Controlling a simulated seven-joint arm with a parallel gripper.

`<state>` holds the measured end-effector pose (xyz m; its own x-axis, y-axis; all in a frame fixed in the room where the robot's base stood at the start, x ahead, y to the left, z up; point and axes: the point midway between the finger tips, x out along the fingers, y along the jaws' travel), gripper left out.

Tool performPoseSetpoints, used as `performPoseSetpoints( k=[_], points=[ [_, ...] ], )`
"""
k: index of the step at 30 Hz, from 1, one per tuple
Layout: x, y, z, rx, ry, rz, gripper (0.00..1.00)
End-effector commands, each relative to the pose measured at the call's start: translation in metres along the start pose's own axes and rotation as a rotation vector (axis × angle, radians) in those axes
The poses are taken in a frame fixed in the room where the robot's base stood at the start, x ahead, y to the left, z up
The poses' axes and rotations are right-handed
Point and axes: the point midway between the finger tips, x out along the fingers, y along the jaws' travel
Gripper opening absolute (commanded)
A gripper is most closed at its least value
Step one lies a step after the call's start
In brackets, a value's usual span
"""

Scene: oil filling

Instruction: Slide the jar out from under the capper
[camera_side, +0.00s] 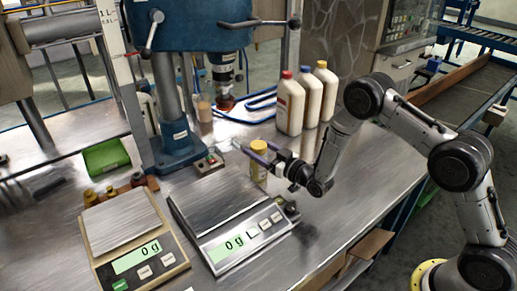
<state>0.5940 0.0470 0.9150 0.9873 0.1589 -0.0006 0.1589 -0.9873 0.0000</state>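A pale yellow jar (258,172) with a yellow lid stands upright on the metal table, just behind the right scale. The capper (188,22) is the blue machine on a column at the back left. Its dark head (224,76) hangs to the left of and behind the jar, with a reddish part below it. The jar is clear of the head in this view. My gripper (250,152) reaches in from the right, and its purple fingers lie at the jar's upper part, overlapping it. Whether they touch or grip the jar is too small to tell.
Two scales stand in front, the left one (118,222) and the right one (215,205), both reading 0 g. Three white bottles (291,105) stand behind my gripper. A small control box (208,164) sits by the capper's base. A green tray (106,157) is at left. The table's right side is clear.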

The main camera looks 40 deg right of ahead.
Motion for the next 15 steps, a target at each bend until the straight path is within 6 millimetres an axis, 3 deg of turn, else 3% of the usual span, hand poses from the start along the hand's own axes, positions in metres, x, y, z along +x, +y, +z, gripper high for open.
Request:
performPoseSetpoints(
  k=[3, 15],
  points=[
    [0.0001, 0.0001, 0.0001, 0.0, 0.0, 0.0, 0.92],
    [-0.0082, 0.0004, -0.0001, 0.0, -0.001, 0.001, 0.92]
  ],
)
